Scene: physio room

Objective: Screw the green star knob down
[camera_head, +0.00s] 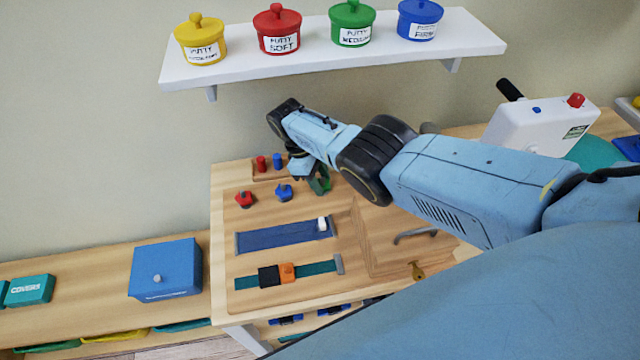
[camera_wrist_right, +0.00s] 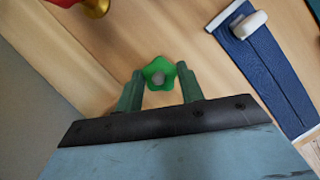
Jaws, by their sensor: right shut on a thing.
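The green star knob (camera_wrist_right: 158,70) shows in the right wrist view, with a grey round centre. My right gripper (camera_wrist_right: 159,86) has one finger on each side of it and is shut on it. In the head view the right gripper (camera_head: 318,184) reaches down to the back of the wooden board (camera_head: 300,217), and the arm partly hides the knob. Whether the knob's underside touches the board cannot be seen. A red star knob (camera_head: 244,199) and a blue star knob (camera_head: 284,192) stand to the left. My left gripper is not in view.
A blue strap (camera_head: 275,235) with a white slider and a teal strap (camera_head: 320,268) with a buckle lie in front. A white shelf (camera_head: 340,48) with putty pots hangs above. A white box (camera_head: 540,122) stands right.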

